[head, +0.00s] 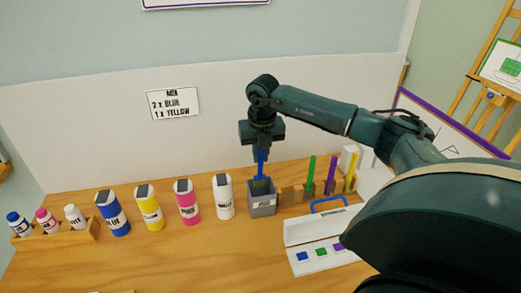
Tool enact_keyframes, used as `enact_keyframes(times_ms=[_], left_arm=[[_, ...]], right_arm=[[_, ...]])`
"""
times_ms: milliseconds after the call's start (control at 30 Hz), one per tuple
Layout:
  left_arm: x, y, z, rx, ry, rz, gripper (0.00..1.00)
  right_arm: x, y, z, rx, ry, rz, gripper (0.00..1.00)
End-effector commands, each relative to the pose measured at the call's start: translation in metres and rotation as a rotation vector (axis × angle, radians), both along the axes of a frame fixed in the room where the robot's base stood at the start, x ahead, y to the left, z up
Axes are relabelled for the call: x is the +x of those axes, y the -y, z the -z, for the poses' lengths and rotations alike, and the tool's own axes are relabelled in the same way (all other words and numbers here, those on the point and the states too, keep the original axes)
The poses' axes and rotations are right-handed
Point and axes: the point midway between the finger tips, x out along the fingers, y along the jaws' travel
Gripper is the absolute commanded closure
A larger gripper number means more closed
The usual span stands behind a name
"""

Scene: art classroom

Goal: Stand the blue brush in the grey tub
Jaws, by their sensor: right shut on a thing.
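The blue brush (262,167) is upright in my right gripper (261,154), which is shut on it. The brush is above the grey tub (263,210), and its lower end shows at the back of the tub's opening. I cannot tell whether it touches the tub's bottom. The grey tub stands on the wooden table (160,255) with a label on its front. My left gripper is not in view.
A wooden holder (291,195) with green, purple and yellow brushes stands right of the tub. A white paint box (318,247) with a blue handle is in front. White (224,197), pink (188,203), yellow (150,209) and blue (112,214) bottles stand left.

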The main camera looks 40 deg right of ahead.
Motion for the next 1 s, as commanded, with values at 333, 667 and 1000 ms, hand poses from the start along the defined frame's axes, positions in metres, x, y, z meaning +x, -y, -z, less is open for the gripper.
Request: enact_keyframes(times_ms=[333,667,1000], left_arm=[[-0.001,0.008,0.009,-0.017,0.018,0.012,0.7],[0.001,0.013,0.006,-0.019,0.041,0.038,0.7],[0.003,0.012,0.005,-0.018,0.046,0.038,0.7]], right_arm=[[-0.003,-0.002,0.03,0.0,0.0,0.0,1.0],[-0.005,-0.002,0.042,0.0,0.0,-0.001,1.0],[-0.005,-0.002,0.042,0.0,0.0,-0.001,0.86]])
